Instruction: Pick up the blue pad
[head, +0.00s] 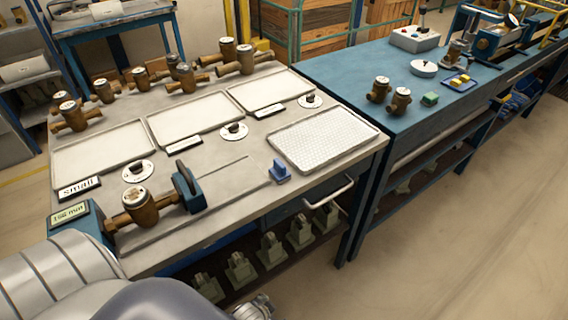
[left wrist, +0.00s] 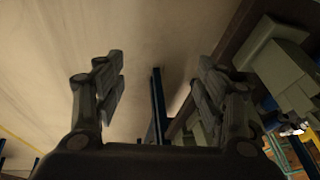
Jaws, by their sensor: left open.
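The blue pad (head: 280,171) is a small block with a raised upper part. It stands on the grey bench top, near the front edge and just in front of the textured white tray. My left gripper (left wrist: 155,80) is open and empty in the left wrist view, with floor and a blue table leg beyond its fingers. The pad does not show in that view. In the head view my left arm fills the lower left corner, below the bench front and well apart from the pad. My right gripper is not in view.
A brass meter (head: 140,207) sits in a blue clamp fixture left of the pad. The textured tray (head: 323,139) lies behind it. A drawer handle (head: 330,192) sticks out at the bench front. Grey-green blocks (head: 271,248) stand on the shelf below. Floor at right is clear.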

